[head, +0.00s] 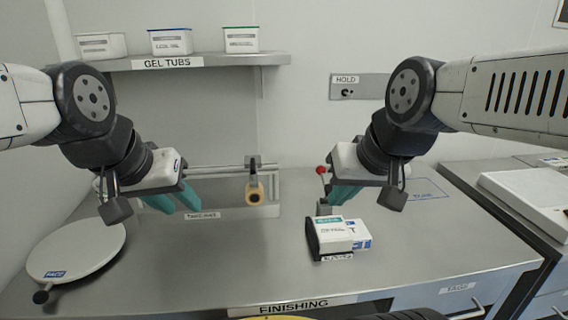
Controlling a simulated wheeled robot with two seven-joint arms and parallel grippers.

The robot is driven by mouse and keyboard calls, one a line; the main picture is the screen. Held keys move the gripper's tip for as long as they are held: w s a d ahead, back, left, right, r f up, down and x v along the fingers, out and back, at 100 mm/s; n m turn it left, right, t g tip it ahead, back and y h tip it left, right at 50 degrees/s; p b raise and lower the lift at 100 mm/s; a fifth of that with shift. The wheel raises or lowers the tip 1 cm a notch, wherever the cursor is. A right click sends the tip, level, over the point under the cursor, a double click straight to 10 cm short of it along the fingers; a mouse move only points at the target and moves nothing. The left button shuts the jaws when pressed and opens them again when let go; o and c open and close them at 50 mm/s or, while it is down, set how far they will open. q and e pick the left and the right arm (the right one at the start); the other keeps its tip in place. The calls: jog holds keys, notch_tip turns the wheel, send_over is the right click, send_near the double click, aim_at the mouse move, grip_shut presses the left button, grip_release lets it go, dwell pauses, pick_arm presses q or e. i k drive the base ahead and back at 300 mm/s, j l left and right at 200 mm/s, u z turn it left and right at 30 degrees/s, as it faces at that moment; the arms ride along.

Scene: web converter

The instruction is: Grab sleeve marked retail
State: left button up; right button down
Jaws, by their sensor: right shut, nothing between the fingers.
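A small stack of white boxes or sleeves (340,236) sits in a dark holder (313,240) right of the middle of the steel bench. The top one has a teal label band; its print is too small to read surely, so I cannot tell which is marked retail. My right gripper (341,203) has teal fingers and is shut and empty, above and behind the stack, apart from it. My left gripper (181,208) has its teal fingers spread, empty, over the left-back part of the bench.
A red-knobbed lever (321,170) stands by my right gripper. A round white plate (77,248) lies at left. The shelf (190,62) holds gel tubs. The front middle of the bench (200,265) is clear.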

aim_at(334, 234)
jog(key=k+l+u, duration=0.2)
jog(key=l, duration=0.2)
jog(key=k+l+u, duration=0.2)
jog(key=l, duration=0.2)
jog(key=k+l+u, duration=0.2)
jog(key=l, duration=0.2)
jog(key=i, duration=0.1)
